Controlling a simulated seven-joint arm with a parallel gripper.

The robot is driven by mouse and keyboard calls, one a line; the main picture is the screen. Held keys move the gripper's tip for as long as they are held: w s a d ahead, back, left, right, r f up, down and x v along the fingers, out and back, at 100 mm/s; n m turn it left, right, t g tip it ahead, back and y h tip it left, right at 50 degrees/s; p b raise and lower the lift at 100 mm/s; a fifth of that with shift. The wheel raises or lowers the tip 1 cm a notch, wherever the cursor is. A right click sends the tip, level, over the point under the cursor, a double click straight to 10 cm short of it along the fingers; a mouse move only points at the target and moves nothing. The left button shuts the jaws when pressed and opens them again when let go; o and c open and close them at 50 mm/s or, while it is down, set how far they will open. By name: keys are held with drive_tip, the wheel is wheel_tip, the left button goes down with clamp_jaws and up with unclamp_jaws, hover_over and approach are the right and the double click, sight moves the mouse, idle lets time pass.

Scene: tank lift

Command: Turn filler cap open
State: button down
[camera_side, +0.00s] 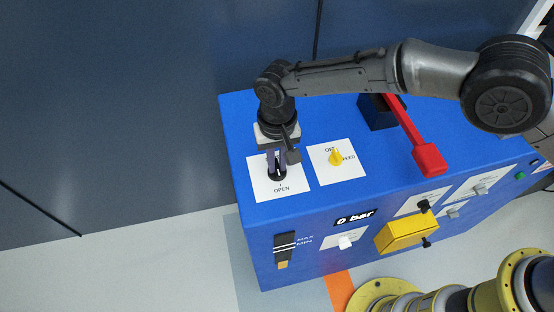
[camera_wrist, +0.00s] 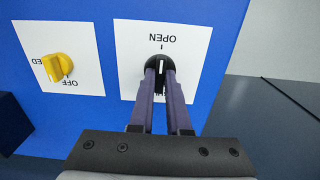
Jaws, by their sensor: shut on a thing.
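The filler cap (camera_side: 277,176) is a round black cap on a white plate marked OPEN, on top of the blue tank unit (camera_side: 285,215). In the wrist view the cap (camera_wrist: 160,66) shows a white pointer line that lies along the direction of the word OPEN, near that word. My gripper (camera_side: 276,168) points down over the cap. Its two purple fingers (camera_wrist: 161,76) are shut on the cap, one on each side. The lower word on the plate is mostly hidden behind the fingers.
A yellow knob (camera_side: 336,157) on a white plate, with OFF readable, sits right of the cap. A red lever (camera_side: 418,140) lies further right. The front panel carries a 0 bar display (camera_side: 356,217), a level gauge (camera_side: 285,249) and a yellow box (camera_side: 405,235). A dark wall stands behind.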

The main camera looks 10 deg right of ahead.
sight(277, 166)
drive_tip(key=shift+r, duration=0.1)
drive_tip(key=c, duration=0.9)
unclamp_jaws()
wheel_tip(277, 166, up, 14)
drive_tip(key=shift+f, duration=0.1)
